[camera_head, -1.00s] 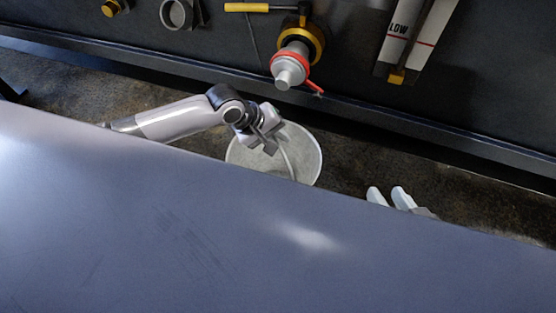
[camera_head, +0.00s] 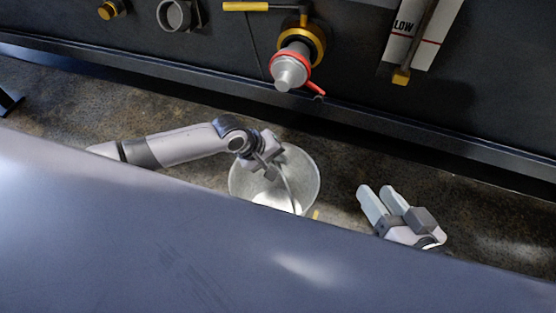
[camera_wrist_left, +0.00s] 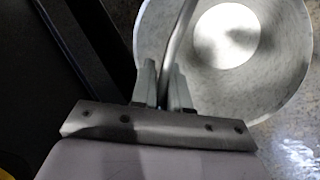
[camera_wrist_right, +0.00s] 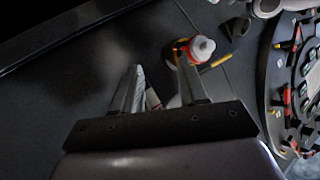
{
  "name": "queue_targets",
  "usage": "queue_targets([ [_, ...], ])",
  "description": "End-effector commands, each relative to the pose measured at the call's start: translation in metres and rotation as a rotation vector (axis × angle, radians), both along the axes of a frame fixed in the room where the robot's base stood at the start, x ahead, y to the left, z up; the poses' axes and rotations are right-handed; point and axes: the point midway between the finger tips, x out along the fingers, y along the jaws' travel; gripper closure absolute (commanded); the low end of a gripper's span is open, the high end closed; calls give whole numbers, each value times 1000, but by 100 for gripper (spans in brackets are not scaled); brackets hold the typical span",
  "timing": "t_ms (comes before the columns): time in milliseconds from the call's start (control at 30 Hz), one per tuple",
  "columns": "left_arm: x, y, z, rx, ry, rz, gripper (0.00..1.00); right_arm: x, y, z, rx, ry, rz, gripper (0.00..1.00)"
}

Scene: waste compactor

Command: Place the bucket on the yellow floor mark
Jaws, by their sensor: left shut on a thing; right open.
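The grey metal bucket (camera_head: 306,178) stands upright below the wall, its open top facing up; I cannot tell whether its base touches the floor. My left gripper (camera_head: 266,168) is over the bucket's opening, shut on its thin handle. In the left wrist view, the fingers (camera_wrist_left: 161,80) close around the handle (camera_wrist_left: 179,35), with the bucket (camera_wrist_left: 288,65) beyond. A small yellow patch (camera_head: 316,214), perhaps part of the floor mark, shows at the bucket's lower right edge; the rest is hidden. My right gripper (camera_head: 377,194) is open and empty, right of the bucket.
A large smooth grey-blue surface (camera_head: 150,240) covers the lower picture and hides floor. Brown floor (camera_head: 340,170) is clear between bucket and right gripper.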

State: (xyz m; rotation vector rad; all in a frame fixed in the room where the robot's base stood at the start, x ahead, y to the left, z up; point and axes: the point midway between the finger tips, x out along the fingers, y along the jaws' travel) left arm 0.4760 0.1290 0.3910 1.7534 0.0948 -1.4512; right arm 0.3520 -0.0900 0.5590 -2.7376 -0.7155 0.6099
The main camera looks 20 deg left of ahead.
Motion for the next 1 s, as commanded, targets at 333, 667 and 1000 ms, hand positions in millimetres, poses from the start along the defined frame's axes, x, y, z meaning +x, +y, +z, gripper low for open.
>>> queue_targets([
  [333, 0, 0, -2, 1, 1, 0, 59, 0, -1, -1, -3, -1, -2, 57],
  [667, -5, 7, 15, 0, 1, 1, 59, 0, -4, 8, -22, -2, -8, 57],
  [1000, -28, 37, 75, 1, 2, 1, 59, -10, -32, 9, -194, 9, -62, 57],
])
